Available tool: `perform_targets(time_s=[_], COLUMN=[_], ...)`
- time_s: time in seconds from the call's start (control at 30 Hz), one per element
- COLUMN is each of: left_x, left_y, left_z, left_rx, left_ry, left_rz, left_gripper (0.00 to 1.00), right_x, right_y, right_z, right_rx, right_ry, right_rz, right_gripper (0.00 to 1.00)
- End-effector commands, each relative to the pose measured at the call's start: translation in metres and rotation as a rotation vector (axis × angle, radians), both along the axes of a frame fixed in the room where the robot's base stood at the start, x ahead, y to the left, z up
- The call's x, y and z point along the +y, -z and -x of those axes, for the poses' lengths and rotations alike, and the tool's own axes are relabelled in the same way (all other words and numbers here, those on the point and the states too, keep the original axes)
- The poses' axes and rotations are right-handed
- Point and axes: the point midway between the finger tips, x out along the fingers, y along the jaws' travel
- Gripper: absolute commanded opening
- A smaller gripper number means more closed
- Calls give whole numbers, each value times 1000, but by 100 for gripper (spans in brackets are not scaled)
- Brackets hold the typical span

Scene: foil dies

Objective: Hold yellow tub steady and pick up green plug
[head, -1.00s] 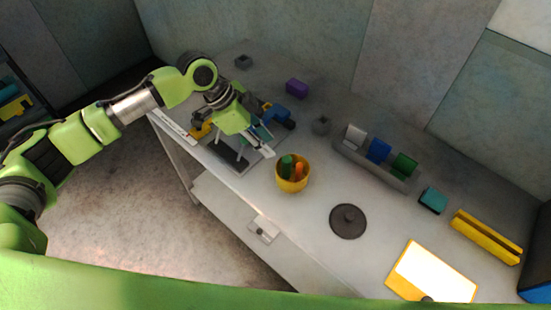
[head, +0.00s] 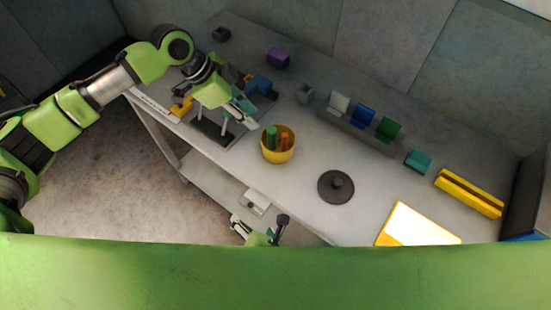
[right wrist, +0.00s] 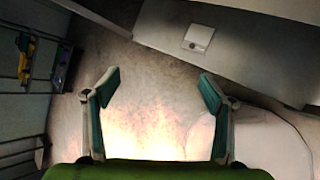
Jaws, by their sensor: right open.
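The yellow tub (head: 278,156) stands upright on the bench near its front edge in the head view. The green plug (head: 271,137) stands in it, its top above the rim, beside an orange plug (head: 284,142). My left gripper (head: 248,117) is just left of the tub and apart from it; its finger gap is not clear. My right gripper (head: 260,224) is low in front of the bench, below the tub, partly hidden by my green body. In the right wrist view its fingers (right wrist: 156,90) are spread wide with nothing between them.
A dark round lid (head: 336,187) lies right of the tub. A grey rack (head: 352,132) with white, blue and green blocks stands behind. A yellow bar (head: 469,194) and a bright yellow-edged panel (head: 419,226) are at the right. A dark fixture (head: 211,133) sits under my left arm.

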Motion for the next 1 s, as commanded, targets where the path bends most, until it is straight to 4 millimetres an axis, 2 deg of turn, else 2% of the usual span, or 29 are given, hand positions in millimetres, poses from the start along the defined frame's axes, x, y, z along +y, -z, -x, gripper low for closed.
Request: perform_targets(time_s=[0.03, 0.2, 0.3, 0.37, 0.53, 0.7, 0.83, 1.0], left_x=[0, 0, 0, 0, 0, 0, 0, 0], left_y=[0, 0, 0, 0, 0, 0, 0, 0], left_z=[0, 0, 0, 0, 0, 0, 0, 0], left_rx=[0, 0, 0, 0, 0, 0, 0, 0], left_ry=[0, 0, 0, 0, 0, 0, 0, 0], left_rz=[0, 0, 0, 0, 0, 0, 0, 0], left_gripper=[28, 28, 28, 28, 28, 28, 28, 28], right_x=[11, 34, 41, 35, 0, -34, -51, -61], right_y=[-27, -105, -150, -170, -157, -159, -165, -170], right_z=[-14, -49, -66, -79, -98, -114, -121, -126], right_rx=[-26, -99, -150, -210, -330, -426, -472, -499], right_ry=[14, 39, 50, 47, 12, -8, -15, -17], right_rz=[-57, -207, -276, -238, 93, 393, 553, 647], right_gripper=[76, 76, 76, 76, 76, 76, 76, 76])
